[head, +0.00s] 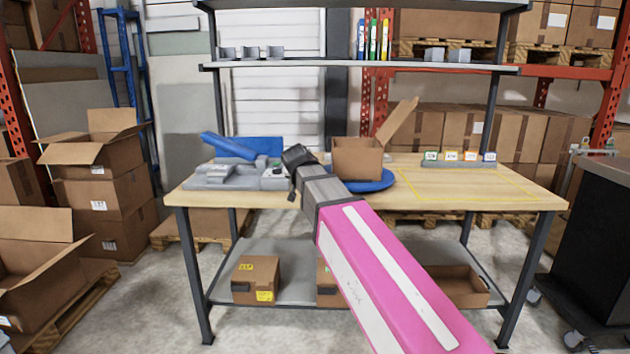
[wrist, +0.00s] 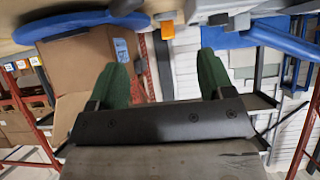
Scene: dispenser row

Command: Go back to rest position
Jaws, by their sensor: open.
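My gripper (wrist: 163,75) shows two green fingers spread apart in the wrist view, with nothing between them. In the head view my pink and grey arm reaches over the workbench (head: 460,205), and its dark end (head: 298,157) is above the tabletop; the fingers cannot be made out there. An open cardboard box (head: 357,160) stands on a blue round plate (head: 384,182), just right of the arm's end. The box also shows in the wrist view (wrist: 75,60), partly behind the left finger.
A grey device (head: 225,175) with a blue part (head: 238,147) sits left of my arm's end. A small rack with coloured labels (head: 458,158) stands at the back right. The right tabletop is mostly clear. A shelf (head: 350,65) holding markers (head: 373,40) and grey holders spans above.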

